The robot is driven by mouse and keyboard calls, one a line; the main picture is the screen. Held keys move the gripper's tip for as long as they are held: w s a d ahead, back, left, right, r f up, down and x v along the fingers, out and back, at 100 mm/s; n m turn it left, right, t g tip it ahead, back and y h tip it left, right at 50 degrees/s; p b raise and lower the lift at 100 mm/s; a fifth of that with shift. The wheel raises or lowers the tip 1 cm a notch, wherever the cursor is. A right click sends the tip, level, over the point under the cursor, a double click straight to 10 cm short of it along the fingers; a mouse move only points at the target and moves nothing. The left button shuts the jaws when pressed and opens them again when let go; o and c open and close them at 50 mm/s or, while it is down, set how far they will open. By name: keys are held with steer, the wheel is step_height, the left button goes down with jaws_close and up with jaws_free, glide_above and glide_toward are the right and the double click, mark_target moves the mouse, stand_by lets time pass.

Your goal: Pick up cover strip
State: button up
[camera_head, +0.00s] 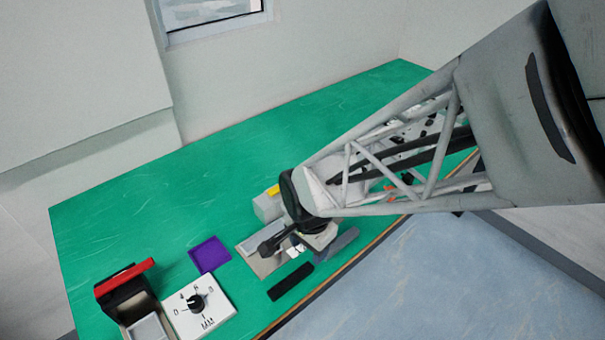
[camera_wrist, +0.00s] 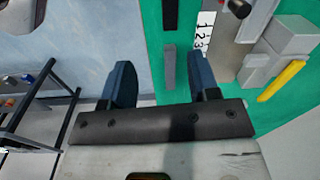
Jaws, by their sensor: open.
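Two strips lie near the table's front edge, and I cannot tell which is the cover strip. A dark grey strip (camera_head: 337,244) lies beside my gripper (camera_head: 298,252); in the wrist view this grey strip (camera_wrist: 170,66) shows between the fingers, beyond them. A black strip (camera_head: 290,282) lies to its left in the head view; the black strip (camera_wrist: 170,15) also shows at the top of the wrist view. My gripper (camera_wrist: 164,60) is open, with blue fingers apart and nothing held. It seems to be above the table. My arm hides part of the table in the head view.
A grey block (camera_head: 266,208) with a yellow bar (camera_wrist: 283,81) stands behind my gripper. A purple tray (camera_head: 209,254), a white dial panel (camera_head: 213,312) and a black box with a red lid edge (camera_head: 126,276) stand left. The green table (camera_head: 130,215) is clear at back left.

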steer(key=m, duration=0.1)
glide_above(291, 279)
step_height(291, 279, down, 4)
steer(key=shift+f, duration=0.2)
steer(key=shift+f, duration=1.3)
steer(key=shift+f, duration=2.6)
steer(key=c, duration=1)
